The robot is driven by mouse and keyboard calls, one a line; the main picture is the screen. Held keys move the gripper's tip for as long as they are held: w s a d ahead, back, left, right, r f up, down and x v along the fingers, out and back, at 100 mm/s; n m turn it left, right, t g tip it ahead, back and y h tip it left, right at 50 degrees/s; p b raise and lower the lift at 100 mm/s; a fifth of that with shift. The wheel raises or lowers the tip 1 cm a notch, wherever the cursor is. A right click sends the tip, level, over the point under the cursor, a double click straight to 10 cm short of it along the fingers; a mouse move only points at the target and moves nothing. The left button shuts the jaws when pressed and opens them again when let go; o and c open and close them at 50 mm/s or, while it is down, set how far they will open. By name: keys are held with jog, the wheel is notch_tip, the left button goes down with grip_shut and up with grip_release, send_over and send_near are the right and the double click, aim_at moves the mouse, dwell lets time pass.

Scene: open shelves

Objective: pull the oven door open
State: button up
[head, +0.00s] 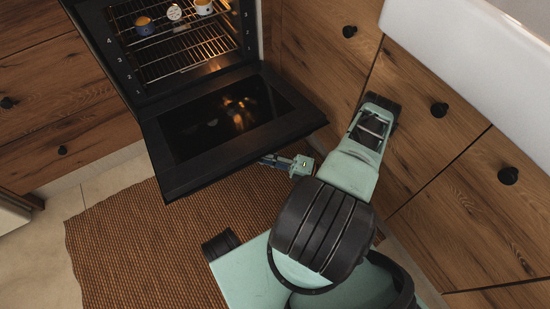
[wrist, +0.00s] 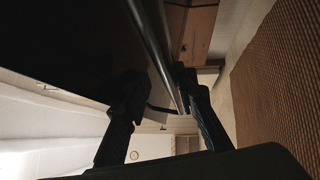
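The oven door (head: 225,120) hangs down and open, nearly flat, in front of the lit oven (head: 180,45) in the head view. My gripper (head: 274,160) is low at the door's right front edge, partly hidden under it. In the wrist view my gripper (wrist: 157,88) has its two dark fingers spread apart. A long metallic bar or edge of the door (wrist: 154,45) runs between them, close to the right finger. Whether the fingers touch it is hard to tell in the dark. The door's handle is not visible in the head view.
Inside the oven, small cups (head: 145,25) stand on a wire rack (head: 190,50). Wooden drawers with black knobs flank the oven on the left (head: 60,95) and right (head: 440,150). A woven brown rug (head: 130,240) covers the floor before the door.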

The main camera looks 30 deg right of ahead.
jog(key=d+f, duration=0.5)
jog(key=shift+s+d+f, duration=0.2)
jog(key=shift+d+f, duration=0.05)
dwell(0.5)
dwell(0.8)
